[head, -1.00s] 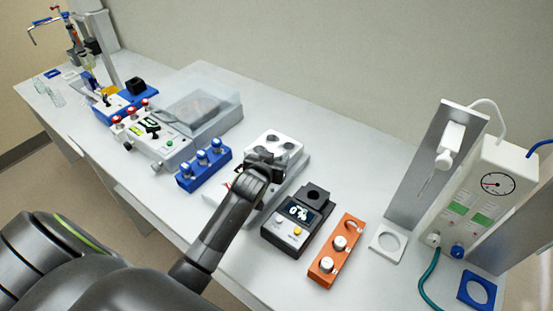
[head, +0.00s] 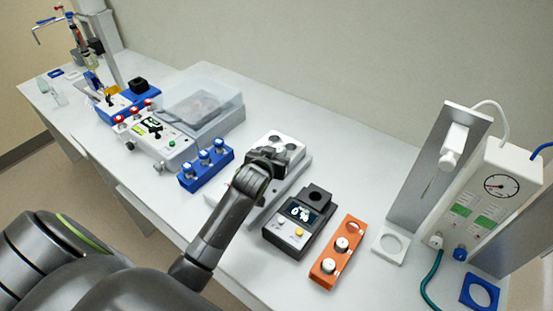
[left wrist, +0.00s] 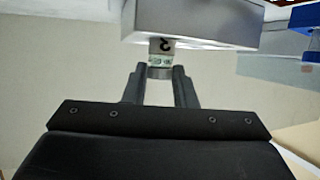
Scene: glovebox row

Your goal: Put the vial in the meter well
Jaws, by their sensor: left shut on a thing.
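My left gripper (head: 268,156) is at the near side of the silver block with round holes (head: 290,138). The gripper hides the vial in the head view. The meter (head: 290,233) is a dark box with a lit display and a round well (head: 317,194) at its back.
An orange rack (head: 325,268) with two white-capped vials stands right of the meter. A blue rack (head: 205,168) of capped vials is left of the block. Bare bench lies behind the meter.

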